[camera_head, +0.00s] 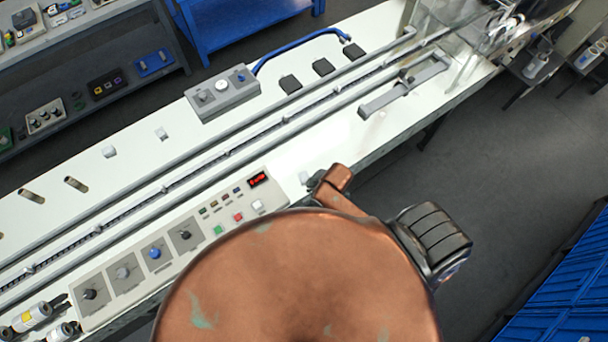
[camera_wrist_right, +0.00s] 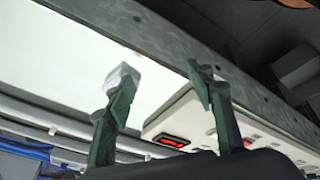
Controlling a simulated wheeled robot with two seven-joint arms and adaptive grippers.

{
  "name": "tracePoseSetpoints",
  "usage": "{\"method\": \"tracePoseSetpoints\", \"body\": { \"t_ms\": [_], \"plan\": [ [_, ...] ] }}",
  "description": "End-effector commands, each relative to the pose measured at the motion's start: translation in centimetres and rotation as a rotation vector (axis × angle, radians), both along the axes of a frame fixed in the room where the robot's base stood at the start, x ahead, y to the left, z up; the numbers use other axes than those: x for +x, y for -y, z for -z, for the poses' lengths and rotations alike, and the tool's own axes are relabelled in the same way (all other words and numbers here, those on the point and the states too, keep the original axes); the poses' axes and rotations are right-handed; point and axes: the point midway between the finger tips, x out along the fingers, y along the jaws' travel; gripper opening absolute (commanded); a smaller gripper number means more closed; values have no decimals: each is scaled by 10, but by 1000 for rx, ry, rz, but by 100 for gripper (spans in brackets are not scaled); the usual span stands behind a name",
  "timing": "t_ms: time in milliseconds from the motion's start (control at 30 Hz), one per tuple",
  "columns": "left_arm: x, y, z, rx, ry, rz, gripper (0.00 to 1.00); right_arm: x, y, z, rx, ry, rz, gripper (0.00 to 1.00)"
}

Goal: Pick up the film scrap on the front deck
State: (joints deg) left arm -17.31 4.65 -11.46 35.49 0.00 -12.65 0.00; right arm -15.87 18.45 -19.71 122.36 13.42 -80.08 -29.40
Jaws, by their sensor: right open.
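The film scrap is a small whitish crumpled piece (camera_head: 303,177) on the white front deck (camera_head: 330,145), just above the control panel's right end. In the right wrist view the scrap (camera_wrist_right: 123,74) shows at the tip of the left-hand finger, which partly covers it; I cannot tell whether they touch. My right gripper (camera_head: 313,184) is mostly hidden by my copper-coloured arm in the head view. In the right wrist view my right gripper (camera_wrist_right: 163,85) has its two dark green fingers apart with nothing held between them. My left gripper does not show.
The control panel (camera_head: 185,235) with knobs, buttons and a red display (camera_wrist_right: 172,141) lies close beside the gripper. Rails (camera_head: 230,150) run along the deck behind. A grey bracket (camera_head: 405,88) stands farther right. The deck's front edge drops to open floor (camera_head: 480,160).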

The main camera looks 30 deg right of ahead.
Motion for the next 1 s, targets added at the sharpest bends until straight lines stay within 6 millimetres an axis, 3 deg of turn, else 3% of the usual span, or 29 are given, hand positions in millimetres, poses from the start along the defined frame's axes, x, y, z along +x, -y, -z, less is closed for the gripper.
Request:
{"method": "tracePoseSetpoints", "body": {
  "t_ms": [200,333,467,600,800,1000],
  "plan": [
    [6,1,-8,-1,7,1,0,34,-38,-17,-98,48,-506,49],
    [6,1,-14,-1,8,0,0,51,-50,-28,-198,67,-910,49],
    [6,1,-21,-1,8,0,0,64,-40,-38,-317,52,-1369,49],
    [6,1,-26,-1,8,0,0,73,-10,-48,-397,4,-1737,49],
    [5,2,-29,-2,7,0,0,78,19,-56,-428,-45,-1981,49],
    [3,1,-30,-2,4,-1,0,78,21,-39,-427,-50,-2015,49]
  ]
}}
